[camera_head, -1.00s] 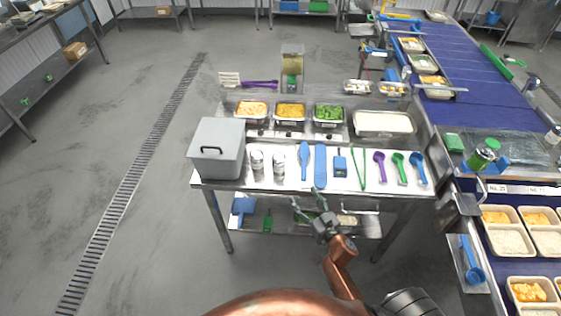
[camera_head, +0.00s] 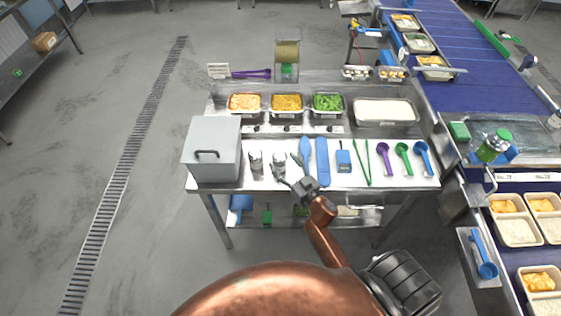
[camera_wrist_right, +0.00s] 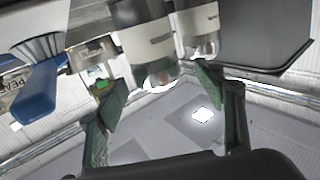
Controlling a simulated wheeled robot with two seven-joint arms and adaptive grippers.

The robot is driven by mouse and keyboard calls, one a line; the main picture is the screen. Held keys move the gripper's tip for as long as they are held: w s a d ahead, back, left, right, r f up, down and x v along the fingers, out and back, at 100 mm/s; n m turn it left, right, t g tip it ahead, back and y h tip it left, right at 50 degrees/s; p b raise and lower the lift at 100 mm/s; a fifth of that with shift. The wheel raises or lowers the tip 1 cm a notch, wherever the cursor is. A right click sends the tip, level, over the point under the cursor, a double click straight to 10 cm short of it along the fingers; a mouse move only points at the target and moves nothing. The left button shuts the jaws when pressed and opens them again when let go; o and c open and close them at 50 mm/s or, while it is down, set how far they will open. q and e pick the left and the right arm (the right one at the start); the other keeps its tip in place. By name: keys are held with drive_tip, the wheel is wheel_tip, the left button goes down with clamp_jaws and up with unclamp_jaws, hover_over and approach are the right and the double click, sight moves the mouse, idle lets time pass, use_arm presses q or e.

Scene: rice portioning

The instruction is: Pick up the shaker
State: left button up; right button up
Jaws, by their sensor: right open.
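Two clear shakers with metal parts and pale labels stand upright on the steel table: the left shaker (camera_head: 256,165) and the right shaker (camera_head: 279,161). My right gripper (camera_head: 289,173) is open at the table's front edge, close to the right shaker and partly in front of it. In the right wrist view, the right shaker (camera_wrist_right: 147,45) stands just beyond the gap between the open fingers (camera_wrist_right: 158,88). The left shaker (camera_wrist_right: 198,28) stands behind the other finger. Whether a finger touches a shaker, I cannot tell. My left gripper is not in view.
A grey lidded box (camera_head: 212,170) stands left of the shakers. Blue utensils, including a long blue spatula (camera_head: 322,160), lie to their right. Food trays (camera_head: 287,112) line the back.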

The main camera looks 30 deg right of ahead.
drive_tip(key=w, duration=0.2)
drive_tip(key=shift+w+d, duration=0.1)
drive_tip(key=shift+w, duration=0.55)
drive_tip(key=c, duration=1.2)
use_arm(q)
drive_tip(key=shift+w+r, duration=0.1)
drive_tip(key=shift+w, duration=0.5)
use_arm(e)
drive_tip(key=shift+c, duration=0.6)
drive_tip(key=shift+r, duration=0.2)
